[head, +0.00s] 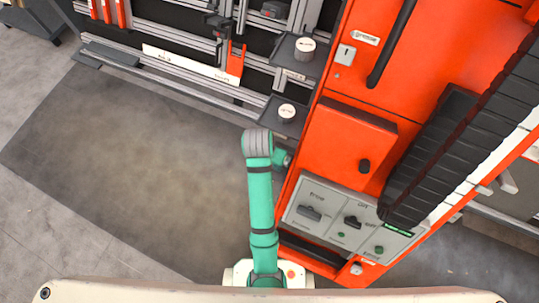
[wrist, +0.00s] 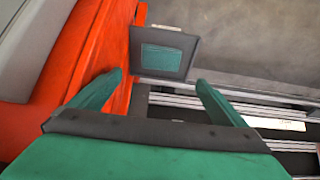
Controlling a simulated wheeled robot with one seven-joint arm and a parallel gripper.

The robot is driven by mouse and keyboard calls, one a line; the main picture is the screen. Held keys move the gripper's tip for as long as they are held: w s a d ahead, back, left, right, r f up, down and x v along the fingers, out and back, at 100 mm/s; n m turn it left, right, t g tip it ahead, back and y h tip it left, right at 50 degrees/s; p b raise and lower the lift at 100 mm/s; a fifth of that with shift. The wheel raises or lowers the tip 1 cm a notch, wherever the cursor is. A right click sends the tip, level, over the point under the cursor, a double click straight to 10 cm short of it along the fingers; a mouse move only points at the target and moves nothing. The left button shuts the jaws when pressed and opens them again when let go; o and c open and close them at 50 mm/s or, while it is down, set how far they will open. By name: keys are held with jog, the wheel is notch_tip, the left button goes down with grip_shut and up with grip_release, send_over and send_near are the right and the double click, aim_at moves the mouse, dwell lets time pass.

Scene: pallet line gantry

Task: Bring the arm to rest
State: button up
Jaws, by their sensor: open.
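My green arm (head: 261,200) reaches up from my base in the head view and bends at a grey-capped elbow, beside the left edge of the orange cabinet (head: 345,145). My gripper is not clearly visible there. In the wrist view my gripper (wrist: 159,78) has its two green fingers apart. Nothing shows held between them. A dark plate with a green panel (wrist: 163,60) is seen beyond the fingertips. The orange cabinet side (wrist: 85,60) is close on the left of the wrist view.
A control panel (head: 345,222) with switches sits low on the cabinet. A black cable chain (head: 455,130) runs at right. Two dark shelves hold white round pieces (head: 305,48) (head: 287,112). Grey rails (head: 190,88) cross behind. The dark floor mat (head: 130,160) at left is clear.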

dwell(0.3)
jog(key=s+a+f+n+t+y, duration=0.1)
jog(key=s+a+f+n+t, duration=0.15)
jog(key=s, duration=0.45)
jog(key=s+a+f+n+t+y, duration=0.1)
jog(key=s+a+f+t, duration=0.1)
jog(key=s+f, duration=0.3)
jog(key=s+d+r+t, duration=0.2)
jog(key=s+r+t, duration=0.2)
jog(key=r, duration=0.7)
jog(key=s+d+r+t, duration=0.3)
jog(key=s+r, duration=0.5)
jog(key=r, duration=0.3)
jog(key=shift+s+d+n+t+h, duration=0.3)
jog(key=shift+s+n+t+h, duration=0.1)
jog(key=shift+n+t, duration=0.05)
